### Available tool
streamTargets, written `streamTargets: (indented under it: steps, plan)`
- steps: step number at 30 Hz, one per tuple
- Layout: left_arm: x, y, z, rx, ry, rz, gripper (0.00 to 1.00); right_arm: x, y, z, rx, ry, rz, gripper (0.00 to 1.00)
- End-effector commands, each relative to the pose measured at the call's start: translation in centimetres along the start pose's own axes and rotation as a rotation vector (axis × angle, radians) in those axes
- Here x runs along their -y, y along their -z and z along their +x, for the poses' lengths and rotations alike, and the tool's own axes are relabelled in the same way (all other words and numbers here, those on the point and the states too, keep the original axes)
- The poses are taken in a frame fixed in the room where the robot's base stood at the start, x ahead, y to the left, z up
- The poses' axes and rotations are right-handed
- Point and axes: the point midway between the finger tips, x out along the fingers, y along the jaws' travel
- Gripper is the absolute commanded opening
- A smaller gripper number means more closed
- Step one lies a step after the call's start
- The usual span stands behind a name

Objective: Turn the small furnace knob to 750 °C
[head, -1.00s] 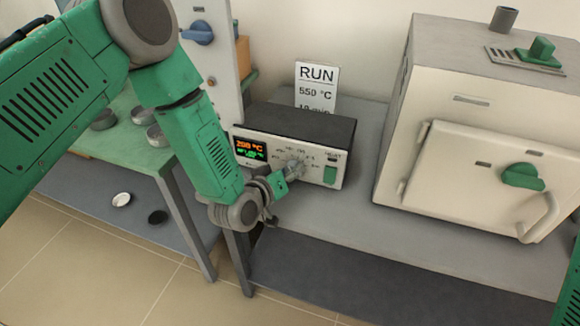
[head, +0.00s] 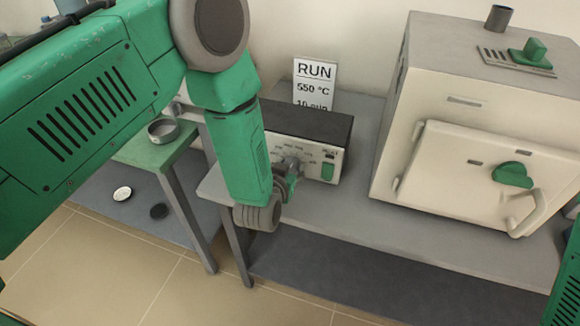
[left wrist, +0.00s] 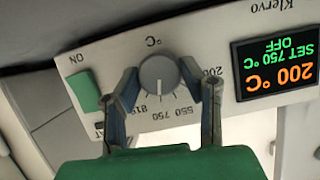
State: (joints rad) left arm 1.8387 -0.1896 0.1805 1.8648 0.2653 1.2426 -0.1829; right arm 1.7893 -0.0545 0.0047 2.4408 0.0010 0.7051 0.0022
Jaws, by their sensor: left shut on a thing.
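The control box (head: 318,160) stands on the grey bench, its upper part dark and its front panel pale. Its round grey knob (left wrist: 158,73) is in the middle of the left wrist view, where the panel appears upside down. The knob's mark points down toward the 750 label. The display (left wrist: 275,63) reads 200 °C in orange and SET 750 °C OFF in green. My left gripper (left wrist: 158,88) is shut on the knob, one finger on each side. In the head view my left gripper (head: 288,178) is at the panel, and my arm hides the display. My right gripper is out of view.
A sign (head: 314,84) reading RUN 550 °C stands behind the box. A large pale furnace (head: 455,135) with a green door knob stands to the right. A green switch (left wrist: 85,91) is on the panel. The bench (head: 345,215) in front is clear.

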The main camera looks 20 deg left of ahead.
Motion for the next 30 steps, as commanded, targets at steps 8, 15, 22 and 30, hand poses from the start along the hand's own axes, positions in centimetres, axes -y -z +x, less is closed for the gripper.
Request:
streamTargets:
  steps: [8,15,22,30]
  plan:
    - [-0.1,-0.5,-0.1,0.012,0.001,0.010,0.07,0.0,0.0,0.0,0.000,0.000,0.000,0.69]
    - [-0.1,-0.6,-0.1,0.014,-0.001,0.010,0.56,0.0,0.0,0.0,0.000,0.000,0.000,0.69]
    - [-0.1,-0.3,-0.2,0.007,0.001,0.009,0.56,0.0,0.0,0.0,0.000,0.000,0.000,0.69]
    - [-0.1,-0.2,-2.0,0.007,0.000,0.009,0.56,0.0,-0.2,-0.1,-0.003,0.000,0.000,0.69]
